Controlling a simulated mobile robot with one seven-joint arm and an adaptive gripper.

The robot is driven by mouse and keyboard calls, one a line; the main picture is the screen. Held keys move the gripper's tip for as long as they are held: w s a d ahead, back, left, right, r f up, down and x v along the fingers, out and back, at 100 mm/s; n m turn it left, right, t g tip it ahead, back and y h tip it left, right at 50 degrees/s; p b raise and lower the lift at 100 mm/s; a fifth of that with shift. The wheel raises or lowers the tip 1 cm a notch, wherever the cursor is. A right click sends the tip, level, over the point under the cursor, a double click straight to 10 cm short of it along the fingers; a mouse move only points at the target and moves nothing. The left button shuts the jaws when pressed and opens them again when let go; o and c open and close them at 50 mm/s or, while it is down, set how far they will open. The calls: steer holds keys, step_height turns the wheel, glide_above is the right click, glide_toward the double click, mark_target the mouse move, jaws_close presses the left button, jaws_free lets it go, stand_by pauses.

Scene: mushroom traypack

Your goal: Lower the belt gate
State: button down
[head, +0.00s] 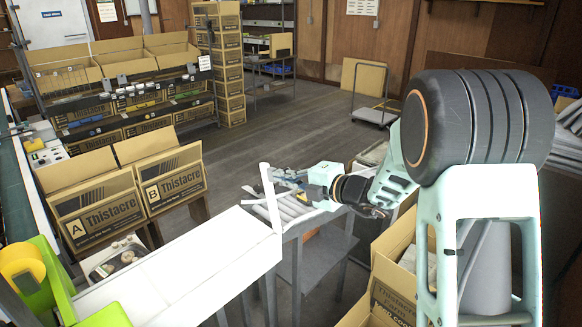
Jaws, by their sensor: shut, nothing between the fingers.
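The white belt (185,275) runs from the lower left to the middle of the head view. At its far end a narrow white upright piece (268,197) stands, which looks like the belt gate. It rises above the belt surface. My gripper (287,178) is small in the view, just right of this upright piece and above the grey rollers. It is shut and empty. Whether it touches the gate I cannot tell. My wrist partly hides the area behind it.
Grey rollers (296,211) lie just beyond the belt end. Two cardboard boxes marked A (98,216) and B (172,190) stand left of the belt. Open cartons (392,285) stand below my arm. A green and yellow fixture (45,285) is at the lower left.

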mark_target(274, 201)
steer(key=p+x, duration=0.3)
steer(key=x, duration=0.9)
steer(key=shift+w+a+f+g+h+p, duration=0.3)
steer(key=shift+w+a+f, duration=0.9)
steer(key=shift+f, duration=0.6)
steer(key=shift+w+a+f+g+h+p, duration=0.15)
steer(key=shift+w+a+f+h+p, duration=0.2)
steer(key=shift+w+a+f, duration=0.9)
steer(key=shift+w+a+f+g+h+p, duration=0.3)
steer(key=shift+w+a+f, duration=0.35)
steer(key=shift+a+f, duration=1.3)
steer(key=shift+d+f, duration=0.5)
steer(key=shift+d+r, duration=0.1)
steer(key=v, duration=1.1)
steer(key=shift+s+d, duration=0.25)
steer(key=shift+s, duration=0.1)
steer(key=shift+r, duration=0.1)
